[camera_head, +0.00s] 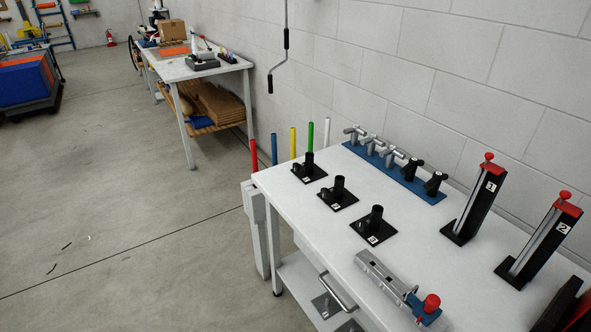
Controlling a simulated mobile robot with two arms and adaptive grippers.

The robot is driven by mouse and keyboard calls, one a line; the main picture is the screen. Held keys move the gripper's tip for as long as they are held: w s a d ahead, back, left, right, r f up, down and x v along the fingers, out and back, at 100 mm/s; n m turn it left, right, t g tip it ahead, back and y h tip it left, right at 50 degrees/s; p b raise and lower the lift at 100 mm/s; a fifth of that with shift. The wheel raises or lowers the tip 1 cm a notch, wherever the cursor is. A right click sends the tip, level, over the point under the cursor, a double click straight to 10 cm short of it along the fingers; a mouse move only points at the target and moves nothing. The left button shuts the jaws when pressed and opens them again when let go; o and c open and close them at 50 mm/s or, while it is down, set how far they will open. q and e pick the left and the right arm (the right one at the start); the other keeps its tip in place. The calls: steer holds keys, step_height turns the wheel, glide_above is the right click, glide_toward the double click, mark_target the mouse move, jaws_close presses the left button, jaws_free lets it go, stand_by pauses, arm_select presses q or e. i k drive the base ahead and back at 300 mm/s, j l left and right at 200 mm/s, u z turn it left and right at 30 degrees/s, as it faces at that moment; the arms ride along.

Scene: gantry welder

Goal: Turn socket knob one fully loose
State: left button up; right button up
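Several things stand on the white workbench (290,198). Three black sockets on square base plates form a row along its left side: the far socket (309,168), the middle socket (338,194) and the near socket (374,227). Each has an upright tube, a dark knob on its left side and a small white number label. The numbers are too small to read surely, so I cannot tell for certain which is socket one. How far each knob is screwed in does not show. Neither of my grippers is in view.
A blue rack (408,182) with several clamp-like fittings lies along the wall. Two tilted black posts with red knobs (473,200) (543,238) stand at right. A metal fixture with a red knob (432,303) sits at the front. Coloured rods (293,142) rise behind the far edge. Open floor lies left.

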mark_target(297, 166)
steer(key=z, duration=0.45)
steer(key=i+j+z, duration=0.3)
steer(key=j+z, duration=0.25)
steer(key=j, duration=0.15)
steer(key=i+j+z, duration=0.15)
steer(key=j+z, duration=0.4)
steer(key=j, duration=0.3)
steer(key=i, duration=0.05)
